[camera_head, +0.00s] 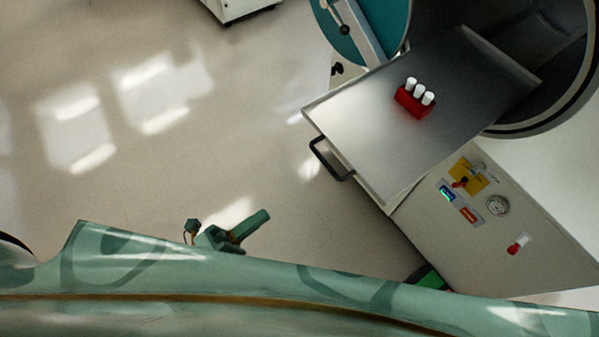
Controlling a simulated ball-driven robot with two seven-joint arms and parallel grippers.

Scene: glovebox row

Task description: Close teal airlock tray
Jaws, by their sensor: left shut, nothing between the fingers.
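The airlock tray (370,135) is a flat grey metal tray, slid out of the round dark airlock opening (535,60) at the upper right. Its black handle (328,160) is on the outer left edge. A red rack (413,101) with three white-capped vials stands on the tray. The round teal door (345,30) is swung open at the top, left of the opening. My left gripper (252,224) is shut and empty, low in the view, left of and below the handle and apart from it. My right gripper is out of view.
A pale cabinet front (490,230) below the tray carries a gauge, a yellow plate and red-handled switches. My green arm spans the bottom of the view. A white cabinet (240,8) stands at the top. The floor left of the tray is clear.

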